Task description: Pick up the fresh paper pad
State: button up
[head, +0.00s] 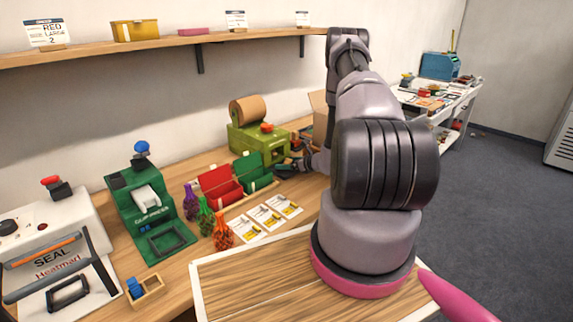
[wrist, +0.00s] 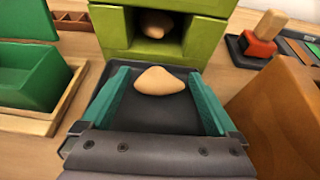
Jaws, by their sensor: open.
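A small beige, rounded lump that looks like the paper pad (wrist: 160,80) lies on a dark tray in front of the green machine (wrist: 120,40). My gripper (wrist: 160,88) is open, with one teal finger on each side of the pad. I see gaps between the pad and both fingers. In the head view the green machine (head: 258,143) carries a brown paper roll (head: 247,109), and my gripper (head: 288,169) is at its front, partly hidden by my arm. The pad cannot be made out there.
A second beige lump (wrist: 156,24) sits inside the machine's opening. A green bin (wrist: 28,80) in a wooden tray is at left; a brown box (wrist: 285,110) stands close at right. In the head view, net bags (head: 205,215) and cards (head: 265,216) lie nearer on the bench.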

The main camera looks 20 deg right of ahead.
jog(key=shift+w, duration=0.1)
jog(key=shift+c, duration=0.2)
jog(key=c, duration=1.4)
